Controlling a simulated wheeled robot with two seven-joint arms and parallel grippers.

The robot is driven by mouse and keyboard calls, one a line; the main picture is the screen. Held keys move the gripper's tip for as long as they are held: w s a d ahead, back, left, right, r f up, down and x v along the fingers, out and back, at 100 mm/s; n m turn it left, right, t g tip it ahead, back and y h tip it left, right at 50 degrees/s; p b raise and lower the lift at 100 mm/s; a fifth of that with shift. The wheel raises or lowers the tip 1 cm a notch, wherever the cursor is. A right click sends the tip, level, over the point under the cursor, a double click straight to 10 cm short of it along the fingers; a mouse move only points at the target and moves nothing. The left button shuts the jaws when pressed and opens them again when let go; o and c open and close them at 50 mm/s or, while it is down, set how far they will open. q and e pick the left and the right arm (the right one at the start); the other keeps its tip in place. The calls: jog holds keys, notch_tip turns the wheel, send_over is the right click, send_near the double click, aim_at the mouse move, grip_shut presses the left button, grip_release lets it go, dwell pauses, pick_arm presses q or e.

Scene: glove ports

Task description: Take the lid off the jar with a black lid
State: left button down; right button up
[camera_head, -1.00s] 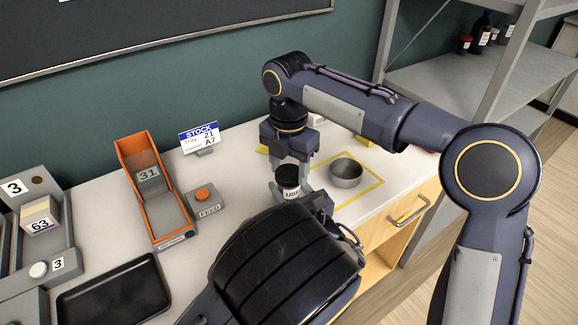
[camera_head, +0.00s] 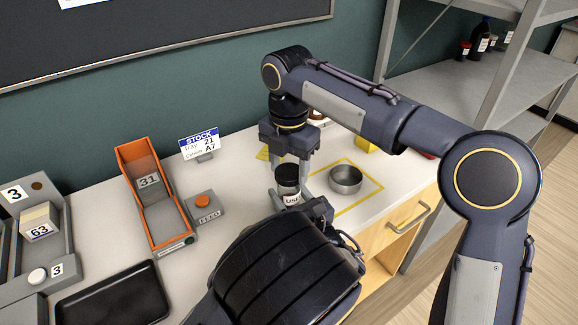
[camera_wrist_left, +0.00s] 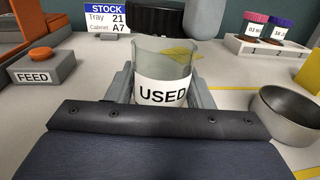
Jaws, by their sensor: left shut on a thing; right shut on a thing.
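The jar (camera_head: 291,194) is clear glass with a white USED label and stands upright in front of me; it also shows in the left wrist view (camera_wrist_left: 163,88). My left gripper (camera_head: 299,203) is shut on its body, one finger on each side (camera_wrist_left: 160,92). The black ridged lid (camera_head: 288,172) is just above the jar, and my right gripper (camera_head: 290,165) is shut on it from above. In the left wrist view the lid (camera_wrist_left: 155,20) appears clear of the jar's rim, which looks open.
A metal bowl (camera_head: 345,179) stands right of the jar inside a yellow outline. To the left are the FEED button box (camera_head: 205,208), an orange chute (camera_head: 165,215), a STOCK sign (camera_head: 200,145) and a black tray (camera_head: 115,297). Bare counter lies between.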

aim_at(289, 171)
jog(key=shift+r, duration=2)
pick_arm(q)
jog(key=c, duration=0.6)
grip_release()
